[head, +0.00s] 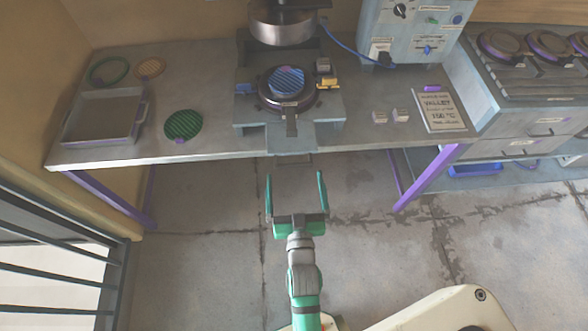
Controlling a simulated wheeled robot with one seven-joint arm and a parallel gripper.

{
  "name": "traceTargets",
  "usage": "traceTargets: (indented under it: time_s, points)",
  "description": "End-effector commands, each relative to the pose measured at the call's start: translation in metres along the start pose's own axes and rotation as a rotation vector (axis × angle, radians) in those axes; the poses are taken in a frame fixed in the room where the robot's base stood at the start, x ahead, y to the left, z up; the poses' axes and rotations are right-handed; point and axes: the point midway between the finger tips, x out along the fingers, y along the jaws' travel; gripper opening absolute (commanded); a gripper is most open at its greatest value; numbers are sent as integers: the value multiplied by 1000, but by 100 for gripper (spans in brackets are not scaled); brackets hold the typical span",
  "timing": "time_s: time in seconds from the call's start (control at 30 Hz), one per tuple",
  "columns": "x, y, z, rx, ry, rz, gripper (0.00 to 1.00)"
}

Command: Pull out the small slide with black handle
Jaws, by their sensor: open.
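The press (246,105) stands at the middle of the table. Its round dark plate (265,98) carries a blue striped disc (287,80). A short dark handle (291,126) sticks out from the plate toward me. A small grey piece with a dark edge (294,159) shows at the table's front edge, below the press. I cannot tell for sure which of these is the small slide. My gripper (295,174) is open and empty, its green fingers wide apart. In the picture it is just below the table's front edge, in line with the press.
A grey tray (68,128), a green ring (109,71) and a green disc (183,124) are on the left of the table. A control box (408,35), two small blocks and a sign (438,110) are on the right. The floor before the table is clear.

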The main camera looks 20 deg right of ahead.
Motion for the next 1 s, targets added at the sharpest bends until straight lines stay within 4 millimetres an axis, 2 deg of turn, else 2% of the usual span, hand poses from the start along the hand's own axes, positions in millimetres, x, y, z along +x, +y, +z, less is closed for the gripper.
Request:
traceTargets:
  time_s: [0.1, 0.33, 1.0]
  points:
    - [-19, 0, 1, 0, -3, 0, 100]
    - [-41, 0, 1, 0, -2, 0, 100]
    - [-47, 0, 0, 0, 0, 0, 100]
